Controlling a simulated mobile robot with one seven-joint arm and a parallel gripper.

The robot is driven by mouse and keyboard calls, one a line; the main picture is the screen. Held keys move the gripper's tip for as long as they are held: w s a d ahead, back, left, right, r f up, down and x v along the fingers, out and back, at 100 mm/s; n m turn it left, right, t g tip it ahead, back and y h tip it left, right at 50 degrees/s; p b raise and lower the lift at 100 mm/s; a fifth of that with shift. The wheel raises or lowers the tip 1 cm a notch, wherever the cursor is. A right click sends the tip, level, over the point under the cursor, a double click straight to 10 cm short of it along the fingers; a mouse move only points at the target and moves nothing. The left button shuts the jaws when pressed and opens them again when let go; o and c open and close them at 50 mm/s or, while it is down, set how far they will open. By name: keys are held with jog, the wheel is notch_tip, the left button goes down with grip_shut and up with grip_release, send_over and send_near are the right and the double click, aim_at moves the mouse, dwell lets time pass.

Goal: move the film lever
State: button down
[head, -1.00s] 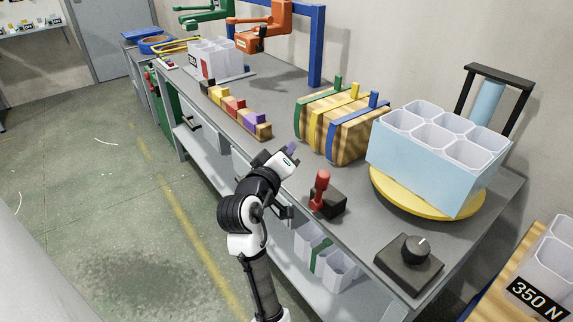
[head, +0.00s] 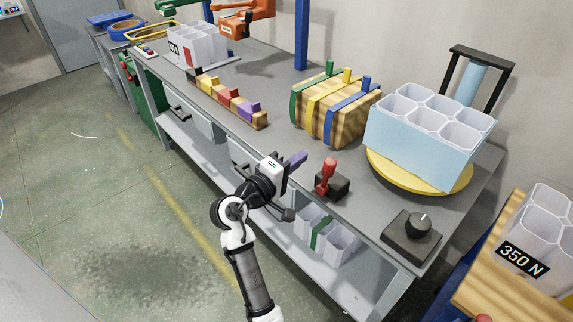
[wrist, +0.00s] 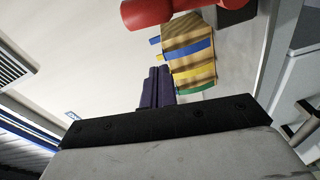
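The lever (head: 328,172) has a red handle standing up from a dark base on the front part of the bench, left of the black knob box. I take it to be the film lever. Its red handle also shows large at the top edge of the wrist view (wrist: 150,12). My gripper (head: 299,160) is just left of the lever, over the bench's front edge, with purple fingers pointing toward the bench. In the wrist view the fingers (wrist: 156,87) lie side by side with nothing between them. They are apart from the red handle.
A yellow turntable (head: 392,180) carries a pale blue box of white cells (head: 425,140) behind the lever. A strapped wooden stack (head: 318,105) stands behind my gripper. A knob box (head: 411,238) is at front right. Coloured blocks (head: 228,98) line the bench to the left.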

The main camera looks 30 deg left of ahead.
jog(key=shift+w+d+f+p, duration=0.1)
jog(key=shift+w+d+p, duration=0.2)
jog(key=shift+d, duration=0.4)
jog(key=shift+w+d+f+p, duration=0.15)
jog(key=shift+d+p, duration=0.2)
jog(key=shift+d, duration=0.35)
jog(key=shift+w+d+p, duration=0.25)
jog(key=shift+d+p, duration=0.1)
jog(key=shift+d, duration=0.35)
